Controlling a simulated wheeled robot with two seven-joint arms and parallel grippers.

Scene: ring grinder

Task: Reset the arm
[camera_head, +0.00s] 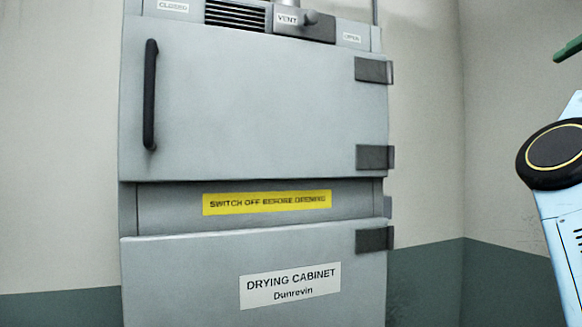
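My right arm shows at the right edge as a light blue link with a round black joint cap ringed in yellow. Its gripper is outside the picture. My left arm and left gripper are not in the picture either. In front of me stands a grey drying cabinet (255,110). Its upper door is shut, with a black vertical handle (150,95) on the left and dark hinges (375,157) on the right. My visible arm link is apart from the cabinet, to its right in the picture.
A yellow label (267,203) sits between the upper door and the lower door (200,280). A vent slider (304,25) is on top. A green bar (568,49) pokes in at the upper right. Bare wall (430,120) lies between cabinet and arm.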

